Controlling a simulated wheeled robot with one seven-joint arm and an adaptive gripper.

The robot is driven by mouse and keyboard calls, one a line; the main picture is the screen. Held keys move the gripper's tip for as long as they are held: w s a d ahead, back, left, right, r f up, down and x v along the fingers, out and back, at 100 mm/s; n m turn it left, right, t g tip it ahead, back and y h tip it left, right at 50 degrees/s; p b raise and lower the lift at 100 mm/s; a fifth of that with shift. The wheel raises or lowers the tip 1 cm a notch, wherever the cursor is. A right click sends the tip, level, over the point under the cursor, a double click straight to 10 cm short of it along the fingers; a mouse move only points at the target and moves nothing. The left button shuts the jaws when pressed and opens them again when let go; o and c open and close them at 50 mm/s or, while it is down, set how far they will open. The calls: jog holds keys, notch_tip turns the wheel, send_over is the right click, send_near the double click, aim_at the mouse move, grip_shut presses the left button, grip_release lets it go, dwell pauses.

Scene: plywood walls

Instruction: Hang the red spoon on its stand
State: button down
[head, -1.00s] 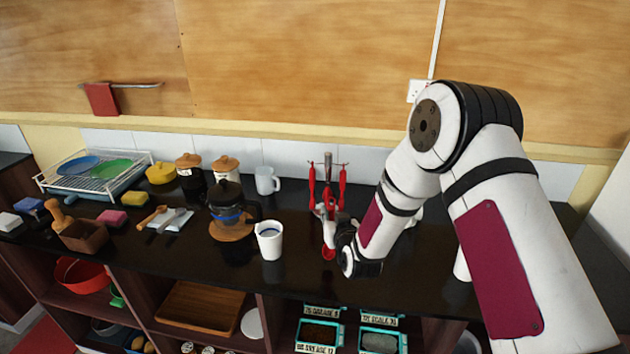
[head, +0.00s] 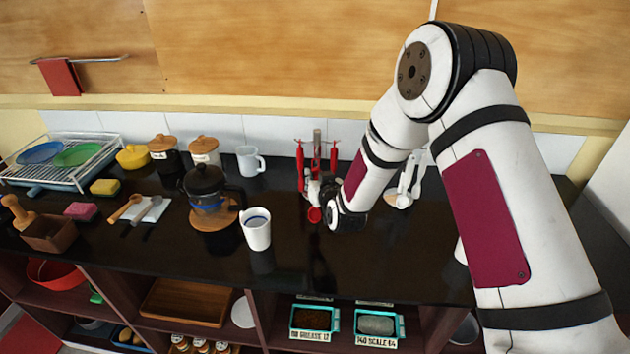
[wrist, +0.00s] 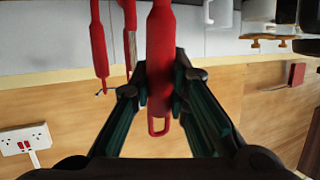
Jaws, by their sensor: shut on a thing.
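My gripper (wrist: 160,75) is shut on the handle of the red spoon (wrist: 160,40), whose loop end sticks out between the fingers in the wrist view. In the head view the spoon's red bowl (head: 314,214) shows below my gripper (head: 325,188), above the counter and in front of the stand. The stand (head: 317,150) is a metal post with red utensils hanging on both sides. Its lower part is hidden behind my gripper. In the wrist view two hanging red utensils (wrist: 98,45) are left of the held spoon, apart from it.
White utensils (head: 405,185) stand close to the right of my wrist. The dark counter's front (head: 370,260) is clear.

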jog(key=w+f+b, duration=0.1)
jog(key=w+b, duration=0.3)
jog(key=w, duration=0.3)
jog(key=shift+f, duration=0.2)
dwell(0.6)
jog(key=shift+w+a, duration=0.1)
dwell(0.6)
jog(key=c, duration=1.5)
grip_release()
jog(key=shift+o, duration=0.2)
